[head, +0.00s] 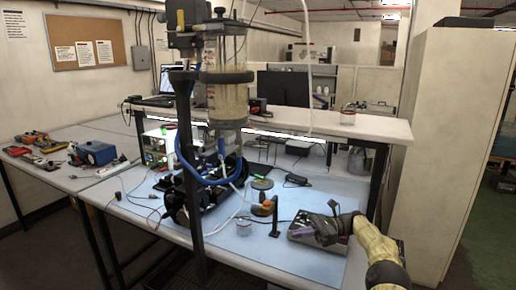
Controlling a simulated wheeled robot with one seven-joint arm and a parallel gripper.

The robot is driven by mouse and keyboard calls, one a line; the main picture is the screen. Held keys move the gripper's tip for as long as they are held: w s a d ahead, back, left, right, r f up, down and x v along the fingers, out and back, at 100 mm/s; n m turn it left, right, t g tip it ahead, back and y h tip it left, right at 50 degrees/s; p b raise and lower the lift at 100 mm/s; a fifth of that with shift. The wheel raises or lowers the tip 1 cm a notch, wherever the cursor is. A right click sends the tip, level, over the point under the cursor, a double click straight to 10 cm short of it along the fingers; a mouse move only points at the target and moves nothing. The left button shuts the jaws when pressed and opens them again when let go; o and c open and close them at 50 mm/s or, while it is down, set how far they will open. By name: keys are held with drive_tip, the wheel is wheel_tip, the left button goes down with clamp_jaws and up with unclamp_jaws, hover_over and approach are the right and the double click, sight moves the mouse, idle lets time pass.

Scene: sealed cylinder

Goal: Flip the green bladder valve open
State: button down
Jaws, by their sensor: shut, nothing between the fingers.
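My gripper (308,229) is dark, at the end of my tan arm at lower right. It is shut and empty, over or in front of a grey box, well apart from the cylinder and green spot.
The grey box (335,243) lies on the blue mat (240,262). A raised shelf (375,128) runs behind. A tall pale cabinet (450,140) bounds the right.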

drive_tip(key=s+a+f+n+t+h, duration=0.1)
drive_tip(key=s+a+f+n+h, duration=0.1)
drive_tip(key=s+a+n+h, duration=0.55)
drive_tip(key=s+d+n+t+h, duration=0.2)
drive_tip(key=s+d+n+h, duration=0.2)
drive_tip(key=s, duration=0.9)
drive_tip(key=s+d+n+t+h+p, duration=0.1)
drive_tip(key=s+d+n+t+h, duration=0.2)
drive_tip(key=s, duration=1)
drive_tip(key=d+n+h, duration=0.1)
drive_tip(key=d+h, duration=0.1)
drive_tip(key=h, duration=0.1)
drive_tip(key=shift+d+r+t, duration=0.2)
drive_tip(key=shift+r+t, duration=0.1)
drive_tip(key=shift+w, duration=0.1)
